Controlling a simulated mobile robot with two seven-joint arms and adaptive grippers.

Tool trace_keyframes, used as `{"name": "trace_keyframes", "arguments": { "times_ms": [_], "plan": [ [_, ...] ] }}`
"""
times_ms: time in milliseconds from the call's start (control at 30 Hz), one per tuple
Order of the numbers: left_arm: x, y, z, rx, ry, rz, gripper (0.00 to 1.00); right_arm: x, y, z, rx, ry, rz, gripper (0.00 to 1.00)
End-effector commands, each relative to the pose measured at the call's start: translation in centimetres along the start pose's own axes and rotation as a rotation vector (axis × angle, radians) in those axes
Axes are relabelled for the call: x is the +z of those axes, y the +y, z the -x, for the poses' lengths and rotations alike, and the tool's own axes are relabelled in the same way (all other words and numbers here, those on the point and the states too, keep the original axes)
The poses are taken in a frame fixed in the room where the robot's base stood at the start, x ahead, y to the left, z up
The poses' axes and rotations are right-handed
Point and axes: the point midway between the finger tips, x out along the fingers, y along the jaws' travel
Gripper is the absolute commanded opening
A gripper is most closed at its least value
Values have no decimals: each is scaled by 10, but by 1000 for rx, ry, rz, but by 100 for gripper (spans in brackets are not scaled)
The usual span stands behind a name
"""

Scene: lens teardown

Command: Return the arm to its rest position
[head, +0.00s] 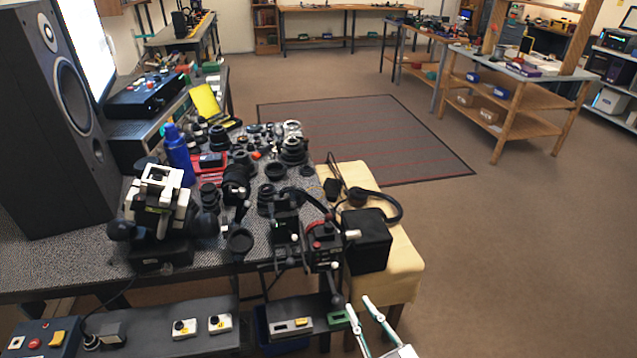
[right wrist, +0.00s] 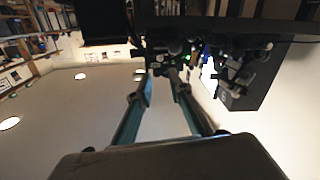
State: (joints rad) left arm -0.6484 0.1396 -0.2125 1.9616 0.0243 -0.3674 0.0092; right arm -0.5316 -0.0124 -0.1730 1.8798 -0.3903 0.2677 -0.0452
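My right gripper (head: 359,303) shows at the bottom edge of the head view, right of centre. Its two slim light fingers point up toward the table and stand apart, with nothing seen between them. In the right wrist view the fingers of the right gripper (right wrist: 163,84) are also spread and empty. That view appears upside down, with the cluttered table beyond the fingertips. My left gripper is in neither view.
The speckled table (head: 75,258) holds lenses, a blue bottle (head: 180,158) and a tall black speaker (head: 52,125). A yellow-topped stool (head: 405,262) with a black box (head: 367,240) stands close ahead of the right gripper. Open floor (head: 520,250) lies to the right.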

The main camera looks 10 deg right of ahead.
Motion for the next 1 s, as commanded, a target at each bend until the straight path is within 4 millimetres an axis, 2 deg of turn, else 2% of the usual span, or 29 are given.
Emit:
{"name": "trace_keyframes", "arguments": {
  "times_ms": [67, 167, 267, 400, 533, 667, 1000],
  "plan": [
    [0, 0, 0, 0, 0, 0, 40, 3, 0, 1, -1, -11, 0, 19],
    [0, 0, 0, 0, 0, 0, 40, 21, 1, 9, -10, -80, -4, 19],
    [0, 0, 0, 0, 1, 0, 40, 53, 0, 26, -28, -209, -16, 19],
    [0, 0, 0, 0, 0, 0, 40, 98, -5, 59, -70, -405, -31, 19],
    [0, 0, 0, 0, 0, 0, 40, 126, -11, 86, -107, -534, -43, 19],
    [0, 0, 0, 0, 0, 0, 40, 136, -14, 97, -124, -586, -48, 19],
    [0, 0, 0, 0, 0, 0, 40, 136, -14, 97, -124, -589, -47, 19]
  ]
}}
